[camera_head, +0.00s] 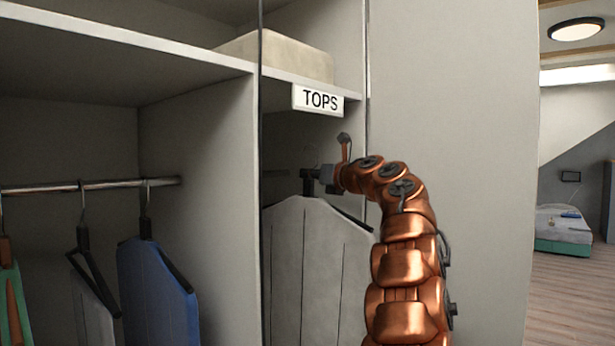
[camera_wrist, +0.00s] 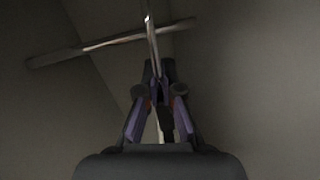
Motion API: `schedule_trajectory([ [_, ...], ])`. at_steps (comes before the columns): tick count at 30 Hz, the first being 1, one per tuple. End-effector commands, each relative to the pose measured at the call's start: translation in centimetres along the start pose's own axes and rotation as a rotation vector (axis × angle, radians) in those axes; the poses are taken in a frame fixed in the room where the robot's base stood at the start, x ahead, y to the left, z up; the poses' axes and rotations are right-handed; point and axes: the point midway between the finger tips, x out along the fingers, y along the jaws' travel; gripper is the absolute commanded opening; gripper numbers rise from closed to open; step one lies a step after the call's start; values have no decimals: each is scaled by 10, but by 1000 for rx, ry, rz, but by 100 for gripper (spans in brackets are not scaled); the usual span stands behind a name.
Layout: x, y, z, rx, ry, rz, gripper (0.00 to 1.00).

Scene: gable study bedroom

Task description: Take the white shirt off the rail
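The white shirt (camera_head: 315,265), pale grey-white in this light, hangs on a dark hanger (camera_head: 308,184) in the right-hand compartment, under the TOPS label. My copper arm reaches in from the right, and my gripper (camera_head: 322,175) is at the hanger's neck, just above the shirt's collar. In the wrist view my gripper's fingers (camera_wrist: 159,72) come close together around the dark neck of the hanger, below its thin metal hook (camera_wrist: 153,45). The hook crosses the rail (camera_wrist: 100,43); whether it bears on the rail is unclear. The shirt is mostly hidden in the wrist view.
The TOPS label (camera_head: 319,100) sits on the shelf edge above my gripper, with a pale box (camera_head: 285,55) on the shelf. A blue garment (camera_head: 155,290) and others hang left of the divider (camera_head: 205,210). A white panel (camera_head: 450,130) stands right of my arm.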

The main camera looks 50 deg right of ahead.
Motion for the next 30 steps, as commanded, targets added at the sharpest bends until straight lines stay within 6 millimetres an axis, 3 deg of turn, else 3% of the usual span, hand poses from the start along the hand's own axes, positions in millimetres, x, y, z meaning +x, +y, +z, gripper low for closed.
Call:
schedule_trajectory([
  [30,-41,-4,0,2,-2,-1,0],
])
